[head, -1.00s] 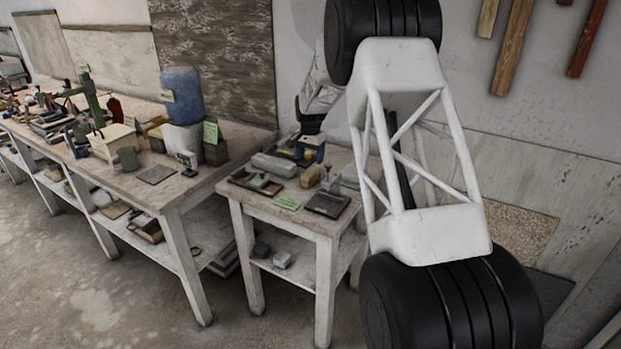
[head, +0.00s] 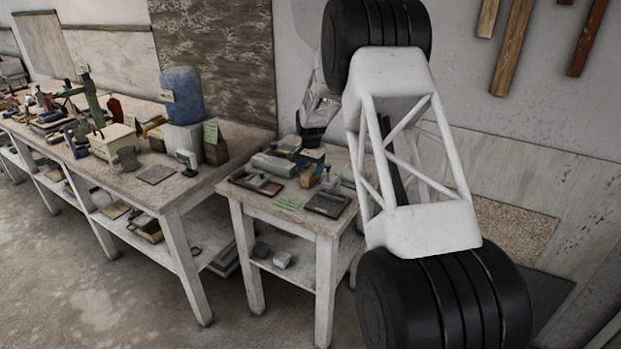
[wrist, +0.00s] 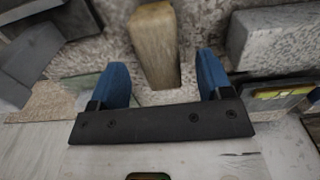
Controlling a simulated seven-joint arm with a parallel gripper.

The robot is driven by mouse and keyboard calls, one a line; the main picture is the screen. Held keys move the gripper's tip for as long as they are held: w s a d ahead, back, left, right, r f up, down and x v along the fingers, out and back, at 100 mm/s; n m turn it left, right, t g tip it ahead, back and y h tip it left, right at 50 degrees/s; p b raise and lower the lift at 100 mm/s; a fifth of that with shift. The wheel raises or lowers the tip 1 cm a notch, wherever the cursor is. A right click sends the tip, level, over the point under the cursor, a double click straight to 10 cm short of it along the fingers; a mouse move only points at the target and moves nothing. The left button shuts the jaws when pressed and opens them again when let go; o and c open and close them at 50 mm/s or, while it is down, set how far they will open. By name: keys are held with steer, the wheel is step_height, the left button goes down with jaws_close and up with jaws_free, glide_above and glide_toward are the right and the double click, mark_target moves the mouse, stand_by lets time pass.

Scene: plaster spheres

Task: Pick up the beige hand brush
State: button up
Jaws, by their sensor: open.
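The beige hand brush looks like a tan, wood-coloured block in the wrist view (wrist: 154,45). In the head view it appears as a small tan block (head: 308,178) on the small table, close to the gripper. My gripper (wrist: 163,64) is open, with one blue finger on each side of the near end of the block. In the wrist view the fingers are apart from the block. In the head view my gripper (head: 308,157) is low over the back of the table and partly hard to make out. The block's bristles cannot be made out.
A grey block (head: 274,165) lies left of the brush and a dark tray (head: 327,204) in front. Grey blocks (wrist: 272,38) also stand close by in the wrist view. A long cluttered bench (head: 160,192) is on the left. My arm hides the table's right side.

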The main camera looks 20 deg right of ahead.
steer(key=shift+f, duration=1.1)
steer(key=shift+c, duration=0.3)
steer(key=c, duration=1)
